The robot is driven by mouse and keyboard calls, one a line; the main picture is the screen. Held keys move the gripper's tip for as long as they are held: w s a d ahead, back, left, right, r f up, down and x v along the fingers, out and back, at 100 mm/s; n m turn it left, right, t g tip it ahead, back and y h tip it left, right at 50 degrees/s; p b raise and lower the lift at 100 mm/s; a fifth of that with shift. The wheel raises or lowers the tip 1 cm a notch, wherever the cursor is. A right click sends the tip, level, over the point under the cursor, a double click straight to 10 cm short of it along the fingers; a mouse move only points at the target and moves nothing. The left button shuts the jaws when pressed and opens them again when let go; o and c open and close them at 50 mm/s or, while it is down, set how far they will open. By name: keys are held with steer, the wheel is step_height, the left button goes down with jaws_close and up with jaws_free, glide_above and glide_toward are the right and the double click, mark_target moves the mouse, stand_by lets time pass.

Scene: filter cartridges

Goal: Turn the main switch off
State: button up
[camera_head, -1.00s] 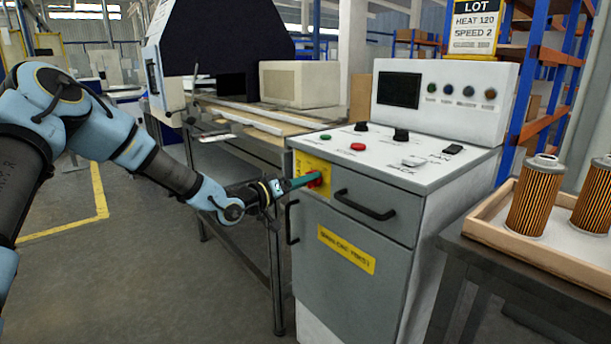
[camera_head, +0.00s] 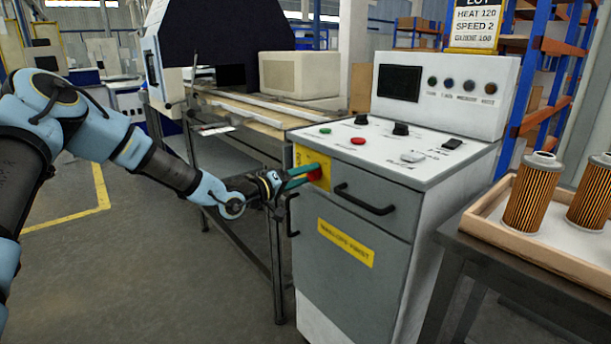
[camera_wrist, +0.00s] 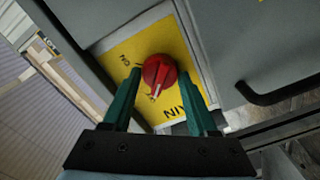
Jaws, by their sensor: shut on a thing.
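The main switch is a red rotary knob (camera_wrist: 158,72) on a yellow plate (camera_wrist: 118,50) on the front of the grey-white control cabinet (camera_head: 345,217). The knob also shows in the head view (camera_head: 314,175), partly hidden by the fingers. A white mark on the knob points toward the bottom of the wrist view, slightly left. The letters "ON" are printed on the plate left of the knob. My gripper (camera_wrist: 161,76) has its green fingers on either side of the knob and is shut on it; it also shows in the head view (camera_head: 308,175).
A black drawer handle (camera_head: 363,199) sticks out right of the switch. Buttons and knobs (camera_head: 400,129) sit on the cabinet top. A tray (camera_head: 525,240) with filter cartridges (camera_head: 533,194) stands on a table at right. A conveyor bench (camera_head: 240,115) stands behind, left.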

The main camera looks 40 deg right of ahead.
steer(key=o, duration=1.4)
steer(key=shift+a, duration=0.1)
steer(key=a, duration=0.7)
steer(key=a+b, duration=0.1)
steer(key=a, duration=0.2)
steer(key=shift+w+a, duration=0.3)
